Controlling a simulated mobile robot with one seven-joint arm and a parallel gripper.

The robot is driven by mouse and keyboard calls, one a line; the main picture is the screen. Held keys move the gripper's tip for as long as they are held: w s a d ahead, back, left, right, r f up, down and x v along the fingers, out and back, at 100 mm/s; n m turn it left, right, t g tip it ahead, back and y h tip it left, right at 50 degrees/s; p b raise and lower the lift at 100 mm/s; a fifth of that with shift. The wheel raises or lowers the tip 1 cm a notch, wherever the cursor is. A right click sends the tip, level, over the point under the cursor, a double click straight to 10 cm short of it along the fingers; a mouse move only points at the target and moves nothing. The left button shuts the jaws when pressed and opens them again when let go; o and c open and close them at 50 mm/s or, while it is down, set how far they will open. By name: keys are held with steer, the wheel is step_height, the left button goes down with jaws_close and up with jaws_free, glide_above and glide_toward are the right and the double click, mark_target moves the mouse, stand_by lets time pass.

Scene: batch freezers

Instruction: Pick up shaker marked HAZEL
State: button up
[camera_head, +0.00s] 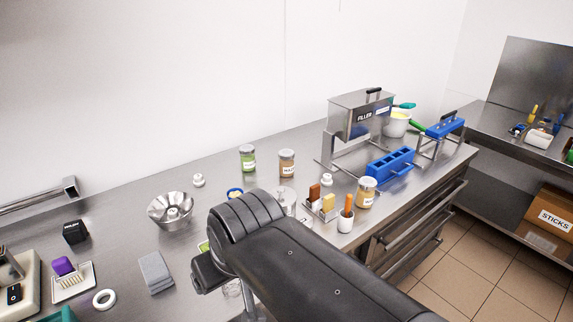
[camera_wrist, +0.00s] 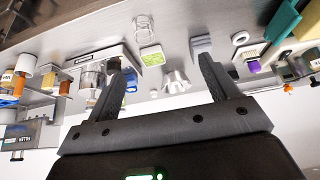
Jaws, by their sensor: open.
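In the head view, a clear jar-like shaker with brown contents and a pale lid (camera_head: 287,162) stands upright on the steel counter, near the wall. Its small label appears to read HAZEL, though the print is hard to make out. A similar shaker with green contents (camera_head: 247,158) stands to its left, and one with yellow-tan contents (camera_head: 366,192) stands to the right, nearer the front edge. My gripper (camera_wrist: 165,82) is open and empty in the wrist view, with the counter beyond its fingers. I cannot single out the HAZEL shaker in the wrist view.
A fluted metal bowl (camera_head: 171,210) stands left of the shakers. A white cup (camera_head: 346,221), blue mould (camera_head: 391,164) and steel filler (camera_head: 359,115) stand to the right.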

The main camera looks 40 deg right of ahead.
steer(key=w+d+r+h, duration=0.1)
steer(key=w+d+r, duration=0.15)
steer(key=w, duration=0.35)
steer(key=w+d+r, duration=0.2)
steer(key=w+r, duration=0.1)
steer(key=w, duration=0.3)
steer(key=m+g, duration=0.1)
steer(key=m, duration=0.2)
glide_above(287, 160)
steer(key=s, duration=0.2)
step_height(287, 160, down, 11)
steer(key=x, duration=1.1)
steer(key=shift+d, duration=0.35)
steer(key=c, duration=1.1)
